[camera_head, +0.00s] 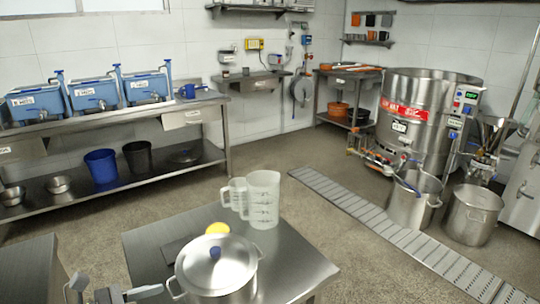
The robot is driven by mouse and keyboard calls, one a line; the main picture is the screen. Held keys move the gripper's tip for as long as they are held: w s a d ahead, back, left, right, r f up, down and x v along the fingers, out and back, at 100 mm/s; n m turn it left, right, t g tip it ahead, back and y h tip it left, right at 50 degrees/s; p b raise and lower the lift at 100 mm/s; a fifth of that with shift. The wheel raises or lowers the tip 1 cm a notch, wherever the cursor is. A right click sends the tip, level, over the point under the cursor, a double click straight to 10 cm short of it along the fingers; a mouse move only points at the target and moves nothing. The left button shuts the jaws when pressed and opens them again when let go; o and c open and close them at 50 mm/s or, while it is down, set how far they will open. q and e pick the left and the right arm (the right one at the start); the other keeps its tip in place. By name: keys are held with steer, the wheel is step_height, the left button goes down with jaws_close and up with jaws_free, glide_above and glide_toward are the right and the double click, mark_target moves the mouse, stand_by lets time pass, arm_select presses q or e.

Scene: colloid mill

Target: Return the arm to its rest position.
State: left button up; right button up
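Metal fittings (112,294) show at the bottom left edge, cut off by the frame. I cannot tell what they belong to.
A steel table (300,262) in front holds a lidded pot (216,268), two clear measuring jugs (263,200) and a yellow round thing (217,228). Beyond it are a floor drain grate (385,228), steel pots (472,214) and a large vat (415,112). A bench with blue machines (93,93) stands left.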

arm_select(q)
steer(key=a+r+n+t+y, duration=0.35)
steer(key=n+t, duration=0.25)
steer(key=n, duration=0.3)
steer(key=a+r+n+t+y, duration=0.2)
steer(key=r+n+t, duration=0.3)
steer(key=n, duration=0.5)
steer(key=s+a+f+n+g+y, duration=0.55)
steer(key=a+f+n+y, duration=0.5)
steer(key=n, duration=0.85)
steer(key=s+d+f+n+g+h, duration=0.1)
steer(key=s+d+f+n+g, duration=0.35)
steer(key=s+f, duration=0.35)
steer(key=s+d+f+n+g+h, duration=0.1)
steer(key=s+d+f+n+g, duration=0.4)
steer(key=s, duration=0.4)
step_height(320, 180, down, 20)
steer(key=a+m+g+p, duration=0.1)
steer(key=a+g+p, duration=0.15)
steer(key=p, duration=0.25)
steer(key=s+d+f+g+p, duration=0.1)
steer(key=s+f+p, duration=0.3)
steer(key=s+f, duration=0.8)
steer(key=s, duration=0.3)
steer(key=shift+s+d+f+h, duration=0.3)
steer(key=shift+d+f+h, duration=0.05)
steer(key=shift+h, duration=0.05)
